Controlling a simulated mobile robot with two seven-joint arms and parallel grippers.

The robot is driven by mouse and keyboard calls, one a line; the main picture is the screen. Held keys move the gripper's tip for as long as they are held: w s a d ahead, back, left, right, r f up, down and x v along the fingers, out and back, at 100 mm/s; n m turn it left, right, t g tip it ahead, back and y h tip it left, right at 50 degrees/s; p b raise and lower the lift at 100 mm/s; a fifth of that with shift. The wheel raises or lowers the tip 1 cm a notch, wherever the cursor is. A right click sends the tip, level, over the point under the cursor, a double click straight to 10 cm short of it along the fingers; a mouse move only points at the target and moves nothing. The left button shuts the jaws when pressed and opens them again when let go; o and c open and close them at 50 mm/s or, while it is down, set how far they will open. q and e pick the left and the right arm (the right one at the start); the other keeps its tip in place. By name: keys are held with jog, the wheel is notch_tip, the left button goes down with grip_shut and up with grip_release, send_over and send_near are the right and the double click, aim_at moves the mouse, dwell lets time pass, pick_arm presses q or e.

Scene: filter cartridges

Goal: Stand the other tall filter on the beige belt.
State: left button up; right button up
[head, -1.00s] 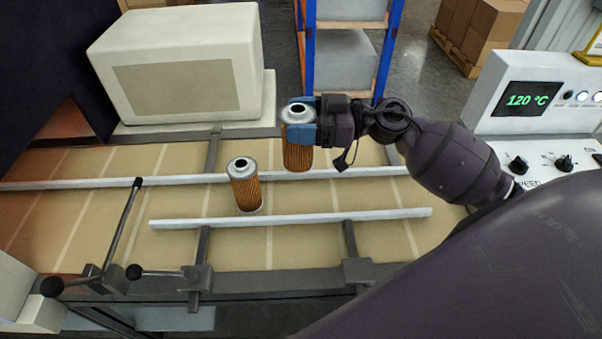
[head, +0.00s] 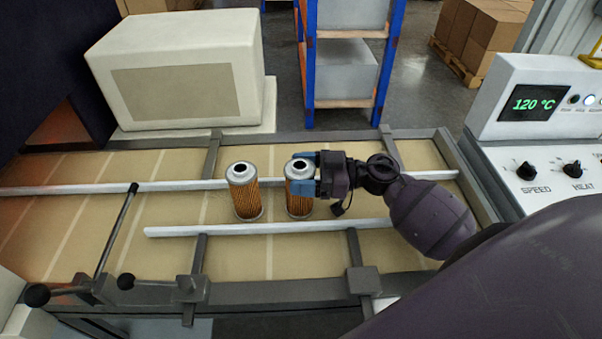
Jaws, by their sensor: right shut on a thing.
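One tall filter (head: 245,191), with orange pleats and a metal top with a dark hole, stands upright on the beige belt (head: 345,245) between the two white rails. The other tall filter (head: 299,193) is upright just to its right, a small gap apart. My right gripper (head: 303,178) comes from the right and is shut on this second filter near its top. Its base is at or very near the belt between the rails; I cannot tell if it touches. My left gripper is not in view.
White rails run along the belt, behind (head: 330,184) and in front (head: 270,228) of the filters. A cream box (head: 180,70) stands behind. Black-knobbed levers (head: 115,230) are at the left. A control panel (head: 535,130) reading 120 °C stands at the right.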

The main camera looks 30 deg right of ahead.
jog(key=shift+f, duration=0.1)
jog(key=o, duration=1.2)
jog(key=v, duration=1.2)
jog(key=shift+b, duration=0.4)
jog(key=shift+r, duration=0.25)
